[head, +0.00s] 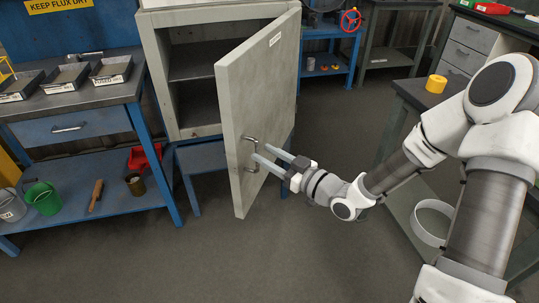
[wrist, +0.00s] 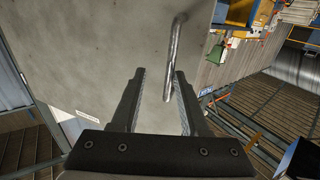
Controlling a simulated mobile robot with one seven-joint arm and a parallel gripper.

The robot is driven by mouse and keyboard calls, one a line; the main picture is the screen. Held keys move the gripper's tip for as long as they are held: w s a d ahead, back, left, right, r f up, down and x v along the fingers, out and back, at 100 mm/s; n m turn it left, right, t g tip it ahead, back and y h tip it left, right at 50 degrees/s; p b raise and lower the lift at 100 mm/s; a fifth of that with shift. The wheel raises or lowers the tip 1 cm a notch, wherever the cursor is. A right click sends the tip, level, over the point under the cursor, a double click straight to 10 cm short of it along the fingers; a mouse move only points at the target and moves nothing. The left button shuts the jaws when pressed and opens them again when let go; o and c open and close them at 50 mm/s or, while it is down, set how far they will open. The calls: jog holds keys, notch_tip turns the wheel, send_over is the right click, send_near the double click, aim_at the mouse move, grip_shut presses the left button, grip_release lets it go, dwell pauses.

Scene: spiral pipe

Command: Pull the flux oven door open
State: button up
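The grey flux oven door (head: 258,95) stands wide open, swung out from the oven cabinet (head: 157,70) toward the front right. The cabinet's inside and a shelf show. A metal bar handle (head: 250,140) sits low on the door's face. My gripper (head: 262,153) is at the handle, reaching in from the lower right. In the wrist view, the fingers (wrist: 160,73) are apart and the handle (wrist: 174,50) runs between them, nearer the right finger. A gap shows on its left; contact on the right cannot be told.
A blue workbench (head: 66,133) with trays stands left, with buckets on its lower shelf. A bench (head: 410,92) with a yellow roll (head: 436,84) stands right, with a white ring (head: 433,222) below. Floor (head: 250,265) in front of the door is clear.

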jog(key=s+d+p, duration=0.2)
jog(key=d+p, duration=0.1)
jog(key=d, duration=1.7)
dwell(1.2)
dwell(0.4)
